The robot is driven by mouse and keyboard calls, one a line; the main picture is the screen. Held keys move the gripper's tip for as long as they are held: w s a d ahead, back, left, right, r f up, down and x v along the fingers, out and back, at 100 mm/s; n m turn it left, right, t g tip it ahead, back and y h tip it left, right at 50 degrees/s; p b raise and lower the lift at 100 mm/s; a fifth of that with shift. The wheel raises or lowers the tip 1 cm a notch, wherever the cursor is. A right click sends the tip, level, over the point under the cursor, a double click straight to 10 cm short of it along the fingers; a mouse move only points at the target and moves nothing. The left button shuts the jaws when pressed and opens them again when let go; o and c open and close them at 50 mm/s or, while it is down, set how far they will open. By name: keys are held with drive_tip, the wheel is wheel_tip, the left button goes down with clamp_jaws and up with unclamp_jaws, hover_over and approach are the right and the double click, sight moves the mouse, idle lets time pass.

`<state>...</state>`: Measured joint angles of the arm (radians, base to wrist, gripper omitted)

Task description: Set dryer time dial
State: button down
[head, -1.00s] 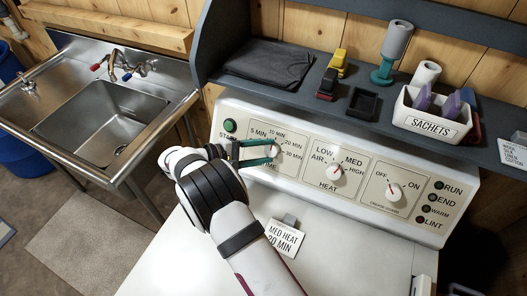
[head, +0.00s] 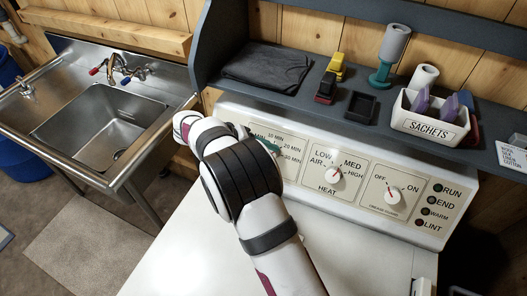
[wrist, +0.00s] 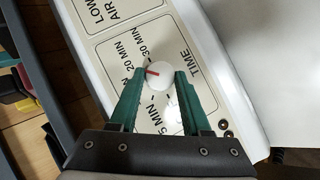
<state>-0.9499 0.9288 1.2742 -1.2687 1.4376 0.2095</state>
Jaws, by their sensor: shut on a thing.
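The time dial (wrist: 161,78) is a round white knob with a red pointer on the panel marked TIME. In the wrist view its pointer is turned toward the 20 MIN label. My gripper (wrist: 146,76) has green fingers on either side of the dial and is shut on it. In the head view my arm hides the dial and most of the gripper; only a bit of green finger shows beside the minute labels.
On the dryer panel to the right are the heat dial (head: 333,175), pointing near MED, and the off/on dial (head: 392,197), pointing near OFF. A shelf above holds a sachets box (head: 430,125), a stapler-like yellow item (head: 336,68) and a folded dark cloth (head: 265,66). A sink (head: 100,125) stands left.

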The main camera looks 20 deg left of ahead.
idle(0.3)
drive_tip(key=shift+c, duration=1.8)
unclamp_jaws()
drive_tip(key=shift+r, duration=0.1)
drive_tip(key=v, duration=1.5)
drive_tip(key=shift+s+r, duration=0.2)
drive_tip(key=shift+a, duration=0.1)
